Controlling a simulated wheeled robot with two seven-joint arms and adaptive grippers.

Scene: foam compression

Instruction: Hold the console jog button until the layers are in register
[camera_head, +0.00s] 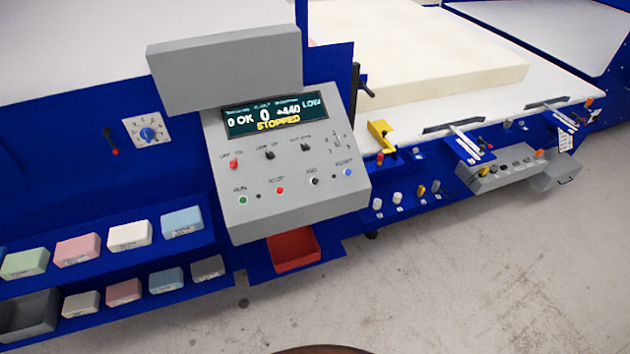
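The grey console (280,185) stands in the middle of the camera_head view, on a blue machine. Its display (273,115) reads "STOPPED", with "0 OK", "0", "+440" and "LOW" above it. The jog button looks to be the black one (314,181) in the lower row, under a small label I read as "JOG". A green button (243,200), a red button (280,190) and a blue button (347,172) are in the same row. A cream foam slab (440,60) lies on the white bed behind. Neither of my grippers is in view.
Foam sample blocks in several colours (77,249) sit on blue shelves at left. A red bin (293,255) is below the console. A rotary dial (149,133) is on the left panel. The concrete floor in front is clear.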

